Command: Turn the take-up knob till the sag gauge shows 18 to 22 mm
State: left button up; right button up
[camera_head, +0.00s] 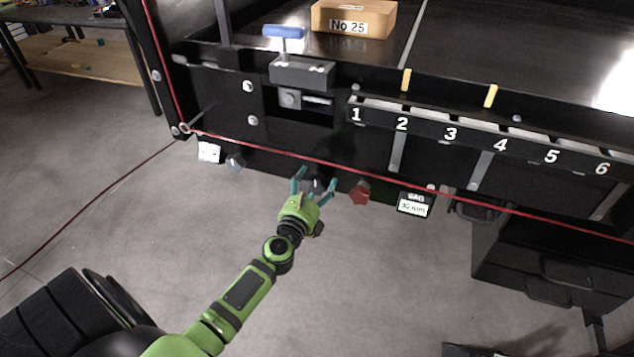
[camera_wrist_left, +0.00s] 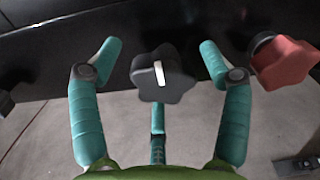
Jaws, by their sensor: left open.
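A dark lobed knob with a white line (camera_wrist_left: 163,75) sits on the black frame, between the spread teal fingers of my open left gripper (camera_wrist_left: 160,62). I see no finger touching it. In the head view the left gripper (camera_head: 314,184) is at the frame's lower edge, partly hiding this dark knob (camera_head: 317,185). A red lobed knob (camera_head: 360,194) is just right of the gripper; it also shows in the left wrist view (camera_wrist_left: 286,62). The sag gauge (camera_head: 414,204) hangs farther right; its small display seems to read 30 mm. My right gripper is out of view.
A red cord (camera_head: 270,148) runs across the frame above the knobs. Another dark knob (camera_head: 235,160) and a white label (camera_head: 208,151) are at left. A cardboard box marked No 25 (camera_head: 353,17) stands on the conveyor, near a blue T-handle (camera_head: 283,32).

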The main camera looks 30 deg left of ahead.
pick_arm(q)
jog(key=shift+w+a, duration=0.15)
jog(key=shift+w, duration=0.35)
jog(key=c, duration=1.2)
jog(key=shift+o, duration=0.2)
jog(key=shift+r, duration=0.15)
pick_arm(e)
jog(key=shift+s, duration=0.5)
